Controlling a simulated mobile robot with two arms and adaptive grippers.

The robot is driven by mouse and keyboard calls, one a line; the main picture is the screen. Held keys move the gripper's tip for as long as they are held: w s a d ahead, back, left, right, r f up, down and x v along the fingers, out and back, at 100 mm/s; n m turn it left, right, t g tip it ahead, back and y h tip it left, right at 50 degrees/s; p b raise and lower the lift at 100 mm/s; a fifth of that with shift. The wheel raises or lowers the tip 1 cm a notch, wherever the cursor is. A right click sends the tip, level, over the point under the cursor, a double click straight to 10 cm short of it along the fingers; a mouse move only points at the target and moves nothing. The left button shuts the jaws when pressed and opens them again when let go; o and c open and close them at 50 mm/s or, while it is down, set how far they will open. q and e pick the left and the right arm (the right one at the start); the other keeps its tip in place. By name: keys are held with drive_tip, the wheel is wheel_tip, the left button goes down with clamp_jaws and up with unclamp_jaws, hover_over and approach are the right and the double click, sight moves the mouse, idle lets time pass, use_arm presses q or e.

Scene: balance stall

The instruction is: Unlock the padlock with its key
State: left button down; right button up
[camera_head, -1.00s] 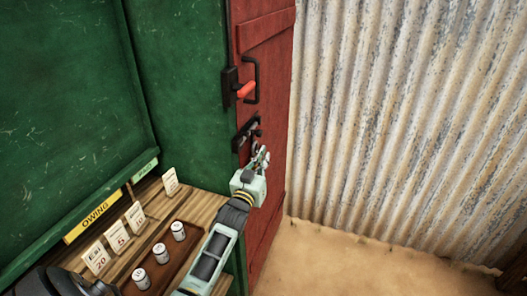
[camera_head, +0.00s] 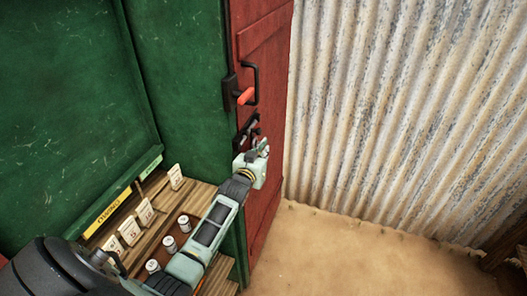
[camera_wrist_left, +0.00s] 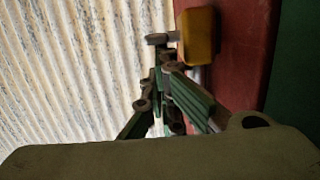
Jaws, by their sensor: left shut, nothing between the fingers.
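A yellow padlock (camera_wrist_left: 198,36) hangs against the red door (camera_wrist_left: 243,50) in the left wrist view. My left gripper (camera_head: 263,146) is at the red door's edge, just below the black latch (camera_head: 247,132), and hides the padlock in the head view. In the wrist view its fingers (camera_wrist_left: 165,66) are shut with nothing between them, just below and left of the padlock. A small grey piece (camera_wrist_left: 158,38) sticks out left of the padlock; I cannot tell whether it is the key. I cannot tell whether fingers and padlock touch. My right gripper is out of view.
Left is a green cabinet (camera_head: 180,80) with a wooden shelf (camera_head: 202,195) holding price cards and small white cylinders. A corrugated wall (camera_head: 400,110) stands right, above open sandy floor (camera_head: 340,260).

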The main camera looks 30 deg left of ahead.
use_arm(q)
drive_tip(key=shift+s+f, duration=0.1)
drive_tip(key=shift+f, duration=0.05)
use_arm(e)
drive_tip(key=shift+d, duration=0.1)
use_arm(q)
drive_tip(key=v, duration=1.2)
drive_tip(key=r+x, duration=0.1)
drive_tip(key=x, duration=1)
drive_tip(key=shift+w+f+p, duration=0.15)
drive_tip(key=shift+w+p, duration=0.25)
drive_tip(key=shift+p, duration=0.05)
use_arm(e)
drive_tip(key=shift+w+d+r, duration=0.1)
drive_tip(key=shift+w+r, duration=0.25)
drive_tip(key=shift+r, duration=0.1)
use_arm(q)
drive_tip(key=shift+f, duration=0.1)
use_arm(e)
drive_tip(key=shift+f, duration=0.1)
